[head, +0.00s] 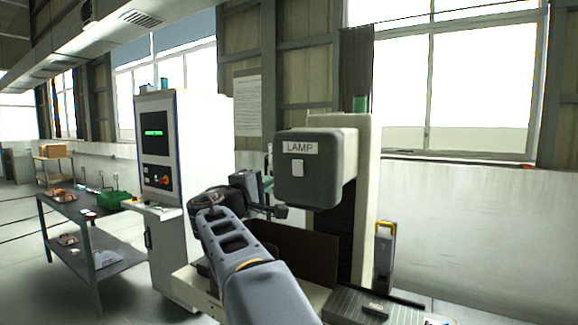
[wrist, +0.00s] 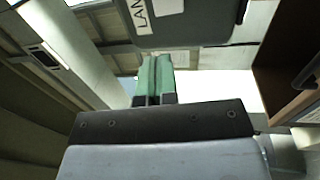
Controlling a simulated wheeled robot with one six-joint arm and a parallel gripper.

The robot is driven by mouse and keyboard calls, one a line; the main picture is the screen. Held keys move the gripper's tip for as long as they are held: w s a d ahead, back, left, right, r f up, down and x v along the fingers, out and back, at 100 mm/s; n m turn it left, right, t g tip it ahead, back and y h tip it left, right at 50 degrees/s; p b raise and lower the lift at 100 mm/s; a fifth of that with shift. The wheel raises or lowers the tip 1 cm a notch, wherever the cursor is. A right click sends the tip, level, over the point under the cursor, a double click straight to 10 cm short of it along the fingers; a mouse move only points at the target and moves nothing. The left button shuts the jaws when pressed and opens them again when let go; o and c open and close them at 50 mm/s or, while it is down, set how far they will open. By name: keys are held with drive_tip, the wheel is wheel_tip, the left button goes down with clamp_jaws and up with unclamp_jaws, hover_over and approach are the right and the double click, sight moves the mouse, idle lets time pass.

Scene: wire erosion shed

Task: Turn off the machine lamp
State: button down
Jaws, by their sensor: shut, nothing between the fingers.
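A dark grey box (head: 320,185) on the machine's column carries a white label reading LAMP (head: 300,148). A small pale switch (head: 297,169) sits just below the label on the box's front face. My gripper (head: 268,182) is left of the box, with its fingers apart from the switch. In the wrist view, the green fingers (wrist: 153,78) are pressed together and empty. I cannot tell whether the lamp is lit.
A white control cabinet (head: 165,200) with a screen stands left of my arm. A grey workbench (head: 75,212) with a green box (head: 113,200) is farther left. The machine bed (head: 345,305) lies below the lamp box. Open floor shows at far left.

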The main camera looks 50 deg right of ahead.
sight(296, 164)
idle(0.3)
drive_tip(key=p+x, duration=0.6)
drive_tip(key=x, duration=0.6)
drive_tip(key=shift+d+r, duration=0.1)
drive_tip(key=shift+d, duration=0.15)
drive_tip(key=shift+p+x, duration=0.3)
drive_tip(key=shift+x, duration=0.45)
